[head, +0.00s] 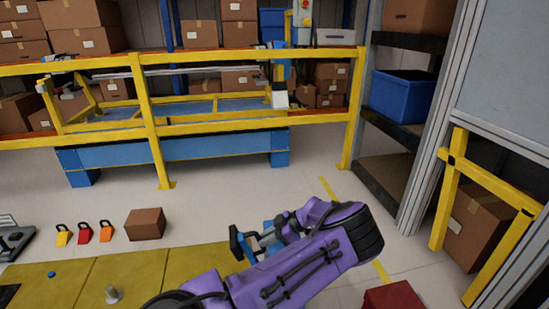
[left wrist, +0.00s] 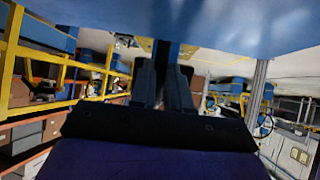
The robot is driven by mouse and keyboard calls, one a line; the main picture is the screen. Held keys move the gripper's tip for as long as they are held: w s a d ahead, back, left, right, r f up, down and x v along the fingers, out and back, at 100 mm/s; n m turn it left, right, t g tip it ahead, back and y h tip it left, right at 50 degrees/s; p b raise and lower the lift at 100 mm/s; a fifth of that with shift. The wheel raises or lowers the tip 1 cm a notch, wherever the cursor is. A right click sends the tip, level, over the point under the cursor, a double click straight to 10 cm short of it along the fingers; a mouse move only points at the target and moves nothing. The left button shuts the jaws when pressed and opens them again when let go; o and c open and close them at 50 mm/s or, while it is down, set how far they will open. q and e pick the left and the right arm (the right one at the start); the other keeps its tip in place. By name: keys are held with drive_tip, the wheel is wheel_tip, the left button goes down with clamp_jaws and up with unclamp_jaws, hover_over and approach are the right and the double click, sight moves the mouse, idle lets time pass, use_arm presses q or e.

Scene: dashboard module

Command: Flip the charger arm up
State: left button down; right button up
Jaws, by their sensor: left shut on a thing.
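My left arm, purple, comes in from the lower left in the head view and bends at a dark-ringed joint. Its gripper (head: 243,244) is at the middle bottom, partly hidden by the arm. In the left wrist view the two dark fingers (left wrist: 162,70) are closed on a narrow blue bar (left wrist: 163,52), which seems to be the charger arm. The bar lies under a wide blue surface (left wrist: 220,22) across the top of that view. In the head view only small blue patches (head: 268,226) show beside the gripper. The charger arm's angle cannot be told. My right gripper is not in view.
A yellow mat (head: 125,275) lies at lower left, with several coloured padlocks (head: 84,232) and a brown box (head: 145,223) behind it. A yellow rail (head: 155,135) fences a blue bench (head: 190,150). A shelf with a blue bin (head: 400,95) stands right. Pale floor between is clear.

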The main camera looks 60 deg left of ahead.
use_arm(q)
drive_tip(key=shift+w+r, duration=0.1)
drive_tip(key=shift+w, duration=0.25)
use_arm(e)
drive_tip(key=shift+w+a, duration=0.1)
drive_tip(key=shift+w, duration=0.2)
use_arm(q)
drive_tip(key=shift+w+d, duration=0.1)
drive_tip(key=shift+w, duration=0.05)
drive_tip(key=c, duration=1.1)
unclamp_jaws()
drive_tip(key=shift+d, duration=0.1)
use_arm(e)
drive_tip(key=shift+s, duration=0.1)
use_arm(q)
drive_tip(key=v, duration=1)
drive_tip(key=shift+w+d, duration=0.2)
drive_tip(key=shift+w, duration=0.1)
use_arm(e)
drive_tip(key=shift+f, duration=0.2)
use_arm(q)
drive_tip(key=shift+r, duration=0.15)
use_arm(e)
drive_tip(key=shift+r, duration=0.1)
